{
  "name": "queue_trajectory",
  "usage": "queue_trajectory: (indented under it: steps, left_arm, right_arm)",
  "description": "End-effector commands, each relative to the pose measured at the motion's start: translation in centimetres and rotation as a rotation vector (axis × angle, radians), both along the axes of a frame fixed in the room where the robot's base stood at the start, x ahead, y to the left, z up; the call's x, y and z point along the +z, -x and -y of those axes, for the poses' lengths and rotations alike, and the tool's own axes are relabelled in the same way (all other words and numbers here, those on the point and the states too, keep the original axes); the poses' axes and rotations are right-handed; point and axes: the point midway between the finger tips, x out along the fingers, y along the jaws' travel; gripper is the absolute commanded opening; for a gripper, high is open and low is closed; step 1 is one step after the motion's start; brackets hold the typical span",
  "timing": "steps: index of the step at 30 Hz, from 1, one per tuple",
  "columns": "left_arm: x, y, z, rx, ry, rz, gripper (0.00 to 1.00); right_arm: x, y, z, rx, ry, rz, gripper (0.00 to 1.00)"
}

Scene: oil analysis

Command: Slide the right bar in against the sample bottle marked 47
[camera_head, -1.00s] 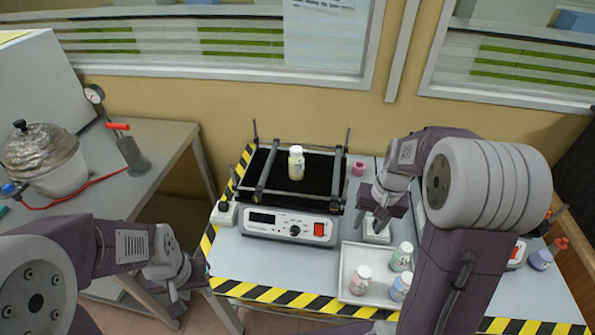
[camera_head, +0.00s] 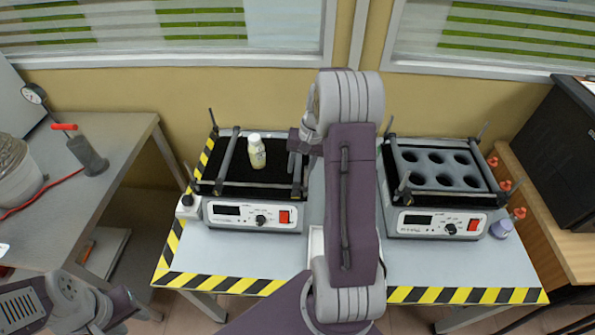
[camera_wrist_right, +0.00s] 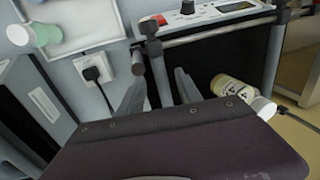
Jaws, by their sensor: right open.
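The sample bottle (camera_head: 257,152), with a white cap and yellowish body, stands upright on the black deck of the left shaker (camera_head: 252,215). Its number is not legible. The left bar (camera_head: 227,162) is left of the bottle with a gap. The right bar (camera_head: 304,178) is at the deck's right side, apart from the bottle and partly hidden by my right gripper (camera_head: 294,165). In the right wrist view, the open fingers of that gripper (camera_wrist_right: 158,92) stand either side of the bar's end (camera_wrist_right: 154,58), with the bottle (camera_wrist_right: 232,92) beyond. My left gripper (camera_head: 118,310) is low at left, its jaws unclear.
A second shaker (camera_head: 435,222) with a holed rack stands to the right. In the right wrist view, a white tray (camera_wrist_right: 85,38) with a green bottle (camera_wrist_right: 40,34) and a plugged socket (camera_wrist_right: 92,72) are nearby. A side table (camera_head: 95,165) holds a grey cylinder with a red handle.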

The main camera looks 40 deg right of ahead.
Motion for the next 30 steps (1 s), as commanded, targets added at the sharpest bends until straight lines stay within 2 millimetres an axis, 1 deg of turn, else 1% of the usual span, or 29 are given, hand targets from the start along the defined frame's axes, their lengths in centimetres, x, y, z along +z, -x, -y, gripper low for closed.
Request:
queue_trajectory:
  steps: [1, 3, 6, 13, 14, 15, 17, 18, 25, 28, 30]
  left_arm:
    - [0.0, 0.0, 0.0, 0.000, 0.000, 0.000, 0.36]
    - [0.0, 0.0, 0.0, 0.000, 0.000, 0.000, 0.36]
    - [0.0, 0.0, 0.0, 0.000, 0.000, 0.000, 0.36]
    - [0.0, 0.0, 0.0, 0.000, 0.000, 0.000, 0.36]
    - [0.0, 0.0, 0.0, 0.000, 0.000, 0.000, 0.36]
    - [0.0, 0.0, 0.0, 0.000, 0.000, 0.000, 0.36]
    - [0.0, 0.0, 0.0, 0.000, 0.000, 0.000, 0.36]
    - [0.0, 0.0, 0.0, 0.000, 0.000, 0.000, 0.36]
    - [0.2, 0.0, 0.0, 0.000, 0.000, 0.000, 0.36]
    - [0.6, 0.0, 0.0, 0.000, 0.000, 0.000, 0.36]
    - [1.1, 0.0, 0.0, 0.000, 0.000, 0.000, 0.36]
  right_arm:
    - [-0.8, -0.1, -0.2, -0.001, -0.001, -0.002, 0.41]
    - [-1.6, -0.2, -0.3, -0.001, -0.001, -0.001, 0.41]
    - [-2.3, -0.3, -0.4, 0.000, -0.001, -0.001, 0.41]
    - [-2.5, -0.3, -0.4, 0.000, 0.001, 0.001, 0.41]
    - [-2.5, -0.3, -0.4, 0.000, 0.001, 0.001, 0.39]
    - [-2.4, -0.3, -0.4, 0.000, 0.001, 0.001, 0.28]
    - [-2.4, -0.3, -0.4, 0.000, 0.001, 0.001, 0.11]
    - [-2.4, -0.3, -0.4, 0.000, 0.001, 0.001, 0.00]
    - [-2.3, -0.6, -0.7, 0.001, 0.001, 0.001, 0.00]
    - [-2.2, -1.3, -1.5, 0.004, 0.001, 0.001, 0.00]
    - [-2.1, -2.1, -2.6, 0.006, 0.000, 0.000, 0.00]
